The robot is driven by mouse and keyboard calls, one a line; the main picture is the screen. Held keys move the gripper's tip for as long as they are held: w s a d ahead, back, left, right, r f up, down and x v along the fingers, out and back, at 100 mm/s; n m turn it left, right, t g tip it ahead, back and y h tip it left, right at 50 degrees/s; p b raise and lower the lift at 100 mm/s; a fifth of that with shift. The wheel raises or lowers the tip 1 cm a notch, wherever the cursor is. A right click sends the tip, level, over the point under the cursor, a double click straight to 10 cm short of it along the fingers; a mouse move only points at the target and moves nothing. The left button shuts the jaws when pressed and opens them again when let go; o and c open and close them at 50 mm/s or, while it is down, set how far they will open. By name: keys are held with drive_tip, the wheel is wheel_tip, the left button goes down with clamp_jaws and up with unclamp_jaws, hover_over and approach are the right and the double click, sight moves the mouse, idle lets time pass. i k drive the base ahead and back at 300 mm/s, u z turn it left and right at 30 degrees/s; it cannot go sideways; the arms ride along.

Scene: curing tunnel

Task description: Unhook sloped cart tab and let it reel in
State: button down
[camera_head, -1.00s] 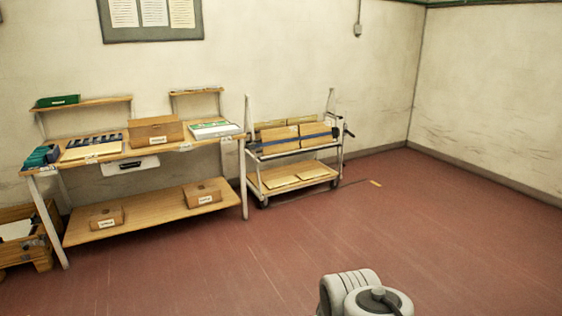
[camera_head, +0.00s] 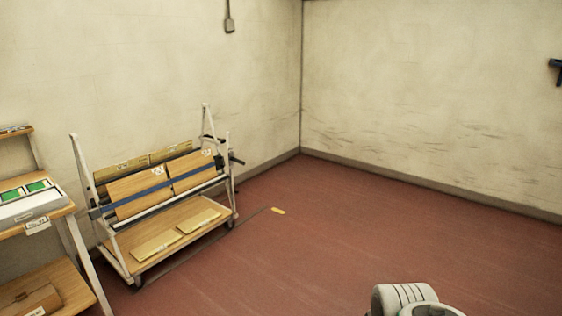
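The sloped cart (camera_head: 186,243) stands against the left wall, in the left half of the head view. It has white posts and a lower wooden shelf. Tan boards (camera_head: 141,194) lean on its tilted upper rack. A dark blue strap (camera_head: 150,189) runs across the front of these boards. A dark fitting (camera_head: 220,161) sits near the strap's right end; the tab itself is too small to make out. My gripper is not in view; only a pale part of my own body shows at the bottom edge.
A wooden workbench (camera_head: 40,218) with a white tray (camera_head: 30,202) stands at the left edge, close to the cart. A yellow floor mark (camera_head: 278,210) lies right of the cart. The red floor (camera_head: 330,240) in the middle and right is clear. A dark fixture (camera_head: 556,70) is on the right wall.

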sight(219, 160)
drive_tip(key=u, duration=0.1)
drive_tip(key=i, duration=3.1)
drive_tip(key=u, duration=1.2)
drive_tip(key=i, duration=2)
drive_tip(key=u, duration=0.9)
